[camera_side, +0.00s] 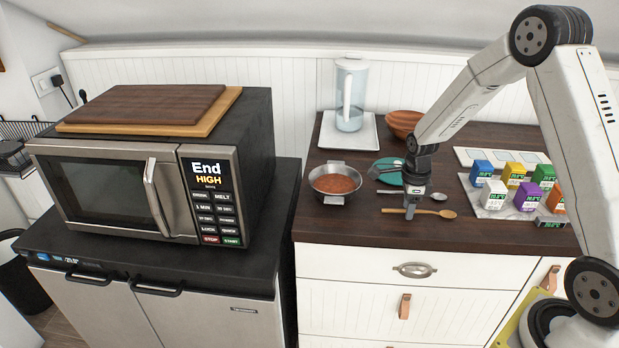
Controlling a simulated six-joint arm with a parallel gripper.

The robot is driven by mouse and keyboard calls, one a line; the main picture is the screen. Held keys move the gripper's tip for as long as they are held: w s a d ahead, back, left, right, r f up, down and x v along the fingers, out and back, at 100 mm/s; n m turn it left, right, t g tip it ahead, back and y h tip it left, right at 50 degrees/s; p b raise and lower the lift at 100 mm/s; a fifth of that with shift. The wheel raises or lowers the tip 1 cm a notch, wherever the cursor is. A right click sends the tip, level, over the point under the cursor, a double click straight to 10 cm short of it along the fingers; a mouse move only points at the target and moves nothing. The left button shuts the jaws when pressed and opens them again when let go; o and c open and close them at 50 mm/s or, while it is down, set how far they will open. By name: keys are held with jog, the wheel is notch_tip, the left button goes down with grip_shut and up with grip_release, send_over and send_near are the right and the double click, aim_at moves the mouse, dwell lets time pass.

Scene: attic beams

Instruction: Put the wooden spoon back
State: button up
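The wooden spoon (447,213) lies near the front edge of the dark wooden counter, its bowl to the right and its handle running left. My gripper (410,214) points down at the spoon's handle, with its fingertips at or very close to the handle. Part of the handle is hidden behind the fingers. Whether the fingers are closed on it cannot be told from this side. A metal spoon (438,197) lies just behind the wooden one, partly hidden by my gripper.
A metal pan of reddish sauce (335,181) stands left of my gripper. A teal dish (383,176) and a wooden bowl (401,120) are behind. A jug (351,95) stands on a white board. Several coloured boxes (527,196) sit right. A microwave (110,185) stands far left.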

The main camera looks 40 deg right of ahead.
jog(key=shift+r, duration=0.15)
notch_tip(320, 180, up, 12)
dwell(0.8)
dwell(0.5)
jog(key=s+a+f+n+t, duration=0.1)
jog(key=s+a+n, duration=0.5)
jog(key=n, duration=0.7)
jog(key=s+a+f+n+t, duration=0.1)
jog(key=s+a+f+n, duration=0.1)
jog(key=s+a+n, duration=0.3)
jog(key=a+n, duration=0.4)
jog(key=n, duration=0.5)
jog(key=shift+s+a+f+t, duration=0.3)
jog(key=shift+s+f, duration=0.05)
jog(key=shift+f, duration=0.05)
